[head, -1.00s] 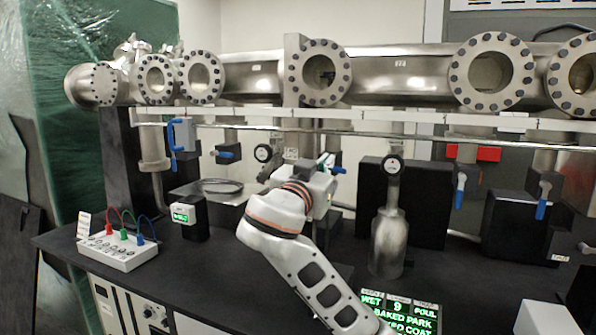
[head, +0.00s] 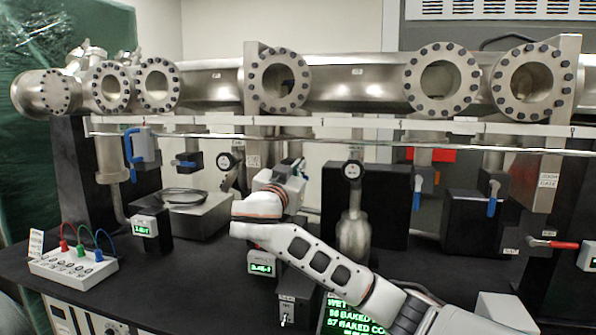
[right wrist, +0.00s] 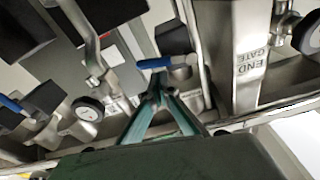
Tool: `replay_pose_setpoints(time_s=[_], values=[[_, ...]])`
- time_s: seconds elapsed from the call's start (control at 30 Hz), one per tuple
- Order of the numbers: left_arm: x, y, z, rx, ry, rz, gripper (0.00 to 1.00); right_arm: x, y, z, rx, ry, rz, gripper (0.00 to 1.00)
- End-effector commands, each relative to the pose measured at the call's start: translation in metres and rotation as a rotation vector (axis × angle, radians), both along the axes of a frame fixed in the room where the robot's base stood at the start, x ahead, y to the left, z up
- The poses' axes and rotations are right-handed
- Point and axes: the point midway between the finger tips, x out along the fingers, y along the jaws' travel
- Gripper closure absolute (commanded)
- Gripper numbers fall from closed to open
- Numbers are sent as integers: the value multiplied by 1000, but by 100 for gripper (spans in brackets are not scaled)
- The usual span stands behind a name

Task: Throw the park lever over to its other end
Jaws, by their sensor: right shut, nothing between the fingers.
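My right gripper (right wrist: 157,97) is shut and empty, its green fingers meeting at their tips in the right wrist view. Just beyond the tips is a blue-handled lever (right wrist: 154,63) on a metal fitting; whether the tips touch it I cannot tell. No readable label marks any lever as the park lever. In the head view the right hand (head: 280,187) is under the metal pipe, beside a labelled post, and hides much of what is behind it. Other blue levers hang at the left (head: 186,163) and right (head: 492,198). My left gripper is not in view.
A post labelled END GATE (right wrist: 251,60) stands right of the fingers. A red-handled lever (head: 560,244) is at the far right. A lit screen (head: 350,318) is partly behind the arm.

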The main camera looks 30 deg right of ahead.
Motion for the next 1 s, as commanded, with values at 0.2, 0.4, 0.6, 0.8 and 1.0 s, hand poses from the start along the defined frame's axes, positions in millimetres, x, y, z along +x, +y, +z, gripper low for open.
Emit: replay_pose_setpoints(time_s=[0.2, 0.4, 0.6, 0.8, 1.0], values=[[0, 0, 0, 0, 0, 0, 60, 0, 2, -7, -1, 1, 0, 100], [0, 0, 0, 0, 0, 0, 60, 0, 2, -6, 0, 0, 0, 100], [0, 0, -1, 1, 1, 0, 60, 0, 2, -8, 3, 0, 1, 100], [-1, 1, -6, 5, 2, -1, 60, 1, 3, -13, 7, 2, 4, 100], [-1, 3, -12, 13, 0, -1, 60, 1, 3, -20, 10, 5, 4, 100]])
